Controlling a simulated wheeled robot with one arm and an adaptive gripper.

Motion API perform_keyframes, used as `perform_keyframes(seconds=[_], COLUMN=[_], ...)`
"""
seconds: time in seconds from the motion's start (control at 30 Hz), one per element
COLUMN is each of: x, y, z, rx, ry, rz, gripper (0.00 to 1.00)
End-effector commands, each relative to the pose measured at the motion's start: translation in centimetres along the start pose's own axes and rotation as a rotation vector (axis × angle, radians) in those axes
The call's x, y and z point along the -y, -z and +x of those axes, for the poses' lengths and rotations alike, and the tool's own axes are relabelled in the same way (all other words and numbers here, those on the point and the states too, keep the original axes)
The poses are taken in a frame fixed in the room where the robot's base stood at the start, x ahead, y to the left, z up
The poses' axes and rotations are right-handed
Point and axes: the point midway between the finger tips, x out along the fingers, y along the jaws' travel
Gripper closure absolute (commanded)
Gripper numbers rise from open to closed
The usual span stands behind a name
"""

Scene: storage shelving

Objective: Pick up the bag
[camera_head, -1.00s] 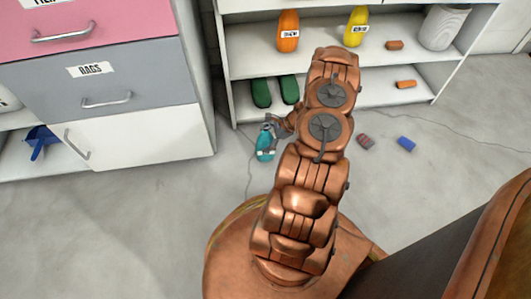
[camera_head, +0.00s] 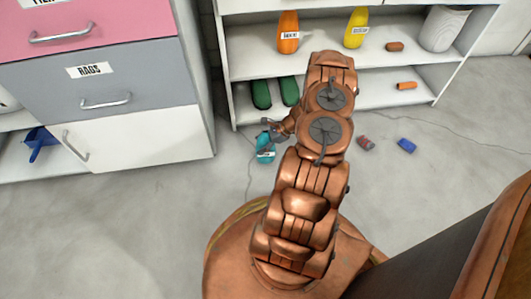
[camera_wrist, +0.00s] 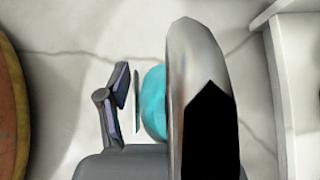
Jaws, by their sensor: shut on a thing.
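A small teal item (camera_head: 264,156) with a pale label band is on or just above the grey floor, left of my arm. It is the only thing at my gripper, and I cannot make out that it is a bag. My gripper (camera_head: 270,134) is shut on its upper part. In the wrist view, the teal item (camera_wrist: 154,102) shows between a thin dark finger on the left and a large silver and black part that hides its right side. Whether it touches the floor is unclear.
White shelving (camera_head: 350,68) stands behind my arm with an orange bottle (camera_head: 288,32), a yellow bottle (camera_head: 356,28) and green items (camera_head: 275,92). A drawer cabinet (camera_head: 110,75) is at left. Red (camera_head: 366,143) and blue (camera_head: 407,146) blocks lie on the floor. Floor at lower left is clear.

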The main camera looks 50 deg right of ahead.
Motion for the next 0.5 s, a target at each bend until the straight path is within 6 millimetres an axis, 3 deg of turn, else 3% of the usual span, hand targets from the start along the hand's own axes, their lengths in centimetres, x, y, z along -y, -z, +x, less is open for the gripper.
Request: perform_keyframes(seconds=[0.07, 0.37, 0.5], x=[0.01, 0.02, 0.03], y=[0.01, 0.02, 0.00], z=[0.01, 0.01, 0.00], rx=[0.000, 0.000, 0.000], ry=[0.000, 0.000, 0.001], rz=[0.000, 0.000, 0.000], gripper=[0.68, 0.99, 1.00])
